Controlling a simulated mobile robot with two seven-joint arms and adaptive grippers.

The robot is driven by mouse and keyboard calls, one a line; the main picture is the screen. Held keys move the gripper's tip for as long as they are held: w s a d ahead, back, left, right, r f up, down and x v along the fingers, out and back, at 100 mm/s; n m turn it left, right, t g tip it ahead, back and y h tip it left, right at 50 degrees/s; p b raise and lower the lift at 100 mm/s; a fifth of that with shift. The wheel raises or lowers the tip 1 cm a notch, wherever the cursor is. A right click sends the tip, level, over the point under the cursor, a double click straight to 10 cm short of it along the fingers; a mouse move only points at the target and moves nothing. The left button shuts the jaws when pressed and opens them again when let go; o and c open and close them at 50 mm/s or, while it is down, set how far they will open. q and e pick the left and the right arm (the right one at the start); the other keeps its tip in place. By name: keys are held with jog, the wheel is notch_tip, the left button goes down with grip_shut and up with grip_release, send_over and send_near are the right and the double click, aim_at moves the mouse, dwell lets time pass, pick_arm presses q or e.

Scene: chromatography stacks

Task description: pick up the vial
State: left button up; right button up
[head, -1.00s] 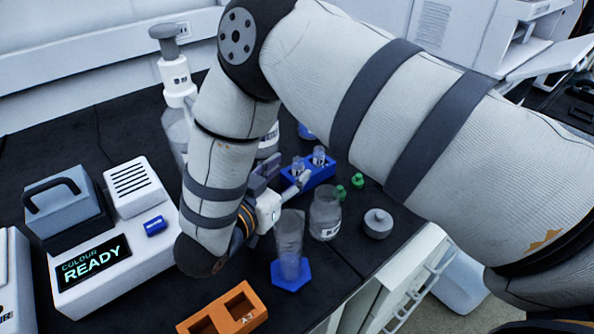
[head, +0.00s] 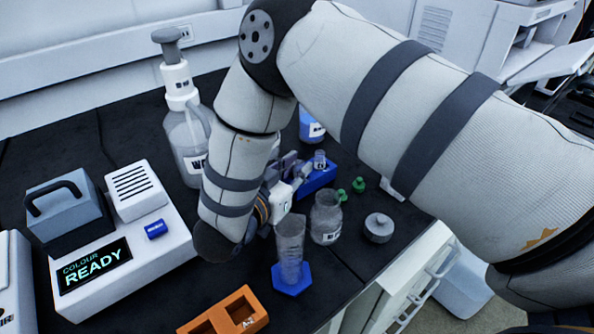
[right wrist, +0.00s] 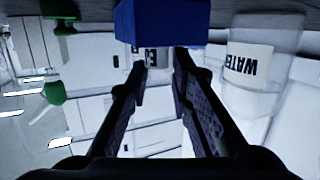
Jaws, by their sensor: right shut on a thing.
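The blue vial rack (head: 322,180) stands on the dark bench beyond the glassware. One clear vial (head: 320,160) shows in it. My right gripper (head: 302,169) is at the rack's left end, shut on a vial that is mostly hidden by the fingers and wrist. In the right wrist view, the blue rack (right wrist: 165,22) is at the top, just past my right fingertips (right wrist: 161,66). A small pale label with dark letters shows between the fingers. My left gripper is out of view.
Green caps (head: 359,185) and a grey lid (head: 378,228) lie right.

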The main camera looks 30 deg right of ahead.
notch_tip(320, 180, up, 3)
jog(key=shift+r+p, duration=0.15)
jog(key=shift+p, duration=0.15)
jog(key=s+a+r+p, duration=0.2)
jog(key=s+a+r, duration=0.4)
jog(key=s+r, duration=0.5)
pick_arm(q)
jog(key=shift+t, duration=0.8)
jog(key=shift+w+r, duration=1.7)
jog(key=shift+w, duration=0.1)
pick_arm(e)
jog(key=w+a+r+n+t+y, duration=0.1)
jog(key=w+a+n+t+y, duration=0.1)
jog(key=w+n+t+y, duration=0.2)
jog(key=w+a+r+n+t+y, duration=0.1)
jog(key=w+n+t+y, duration=0.3)
jog(key=w+n+y, duration=0.2)
jog(key=shift+w+a+r+n+t+y, duration=0.2)
jog(key=shift+a+r+n+t+y, duration=0.15)
jog(key=shift+n+y, duration=1.25)
jog(key=shift+f+m+y, duration=0.1)
jog(key=shift+m+y, duration=0.2)
